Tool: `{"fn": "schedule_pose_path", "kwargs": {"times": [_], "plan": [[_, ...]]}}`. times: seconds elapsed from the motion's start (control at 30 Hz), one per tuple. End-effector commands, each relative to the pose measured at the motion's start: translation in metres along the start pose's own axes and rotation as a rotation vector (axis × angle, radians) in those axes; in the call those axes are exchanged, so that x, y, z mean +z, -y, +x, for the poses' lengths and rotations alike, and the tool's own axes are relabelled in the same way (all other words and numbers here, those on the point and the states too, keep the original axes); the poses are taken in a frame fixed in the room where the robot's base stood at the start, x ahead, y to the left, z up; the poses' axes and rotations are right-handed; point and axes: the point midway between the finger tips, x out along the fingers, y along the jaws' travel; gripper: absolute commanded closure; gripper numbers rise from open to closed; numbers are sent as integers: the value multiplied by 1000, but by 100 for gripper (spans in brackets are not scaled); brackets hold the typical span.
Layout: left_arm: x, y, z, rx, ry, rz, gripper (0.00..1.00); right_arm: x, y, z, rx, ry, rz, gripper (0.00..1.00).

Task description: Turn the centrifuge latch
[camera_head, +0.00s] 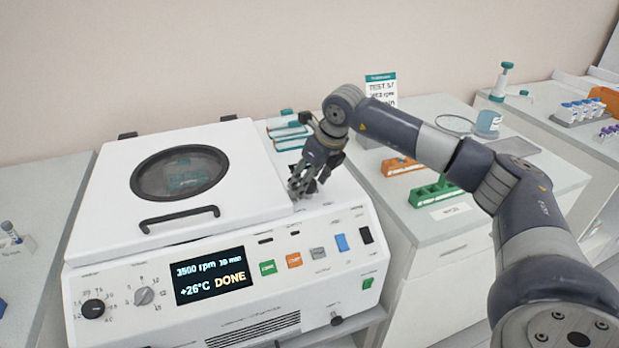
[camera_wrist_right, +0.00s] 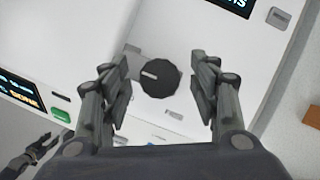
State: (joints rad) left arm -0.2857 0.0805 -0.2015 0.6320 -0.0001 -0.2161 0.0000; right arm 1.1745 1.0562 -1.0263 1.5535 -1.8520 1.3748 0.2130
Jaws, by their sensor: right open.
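The white centrifuge (camera_head: 110,233) stands on the bench with its lid (camera_head: 235,165) down; its screen (camera_head: 212,275) reads DONE. In the right wrist view the latch, a round black knob (camera_wrist_right: 159,79) with a pale mark on its face, lies between my right gripper's open fingers (camera_wrist_right: 163,90), with a gap on both sides. In the head view my right gripper (camera_head: 302,182) points down at the top right of the centrifuge and mostly hides the knob. Dark fingers that look like my left gripper (camera_wrist_right: 32,154) show at the wrist view's lower left; the head view does not show them.
The lid has a round window (camera_head: 180,172) and a black handle (camera_head: 180,218). Coloured buttons line the front panel. On the right counter are an orange rack (camera_head: 401,166), a green rack (camera_head: 434,191) and a labelled sign (camera_head: 381,88). Teal-and-white items (camera_head: 288,131) lie behind the gripper.

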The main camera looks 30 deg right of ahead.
Motion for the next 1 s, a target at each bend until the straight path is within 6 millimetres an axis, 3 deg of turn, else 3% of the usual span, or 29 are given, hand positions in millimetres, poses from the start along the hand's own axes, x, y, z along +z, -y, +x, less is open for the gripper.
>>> {"fn": "schedule_pose_path", "kwargs": {"times": [0.17,0.3,0.37,0.77,1.0], "plan": [[12,-2,0,2,20,-1,60,0,0,0,0,0,0,46],[24,-3,-1,4,37,-1,60,0,0,0,0,0,0,78],[27,-4,-1,4,42,-1,60,0,0,0,0,0,0,88],[21,-3,0,3,33,-2,60,0,0,0,19,0,-40,88],[15,-2,0,2,23,-3,60,0,1,0,75,0,-174,88]]}}
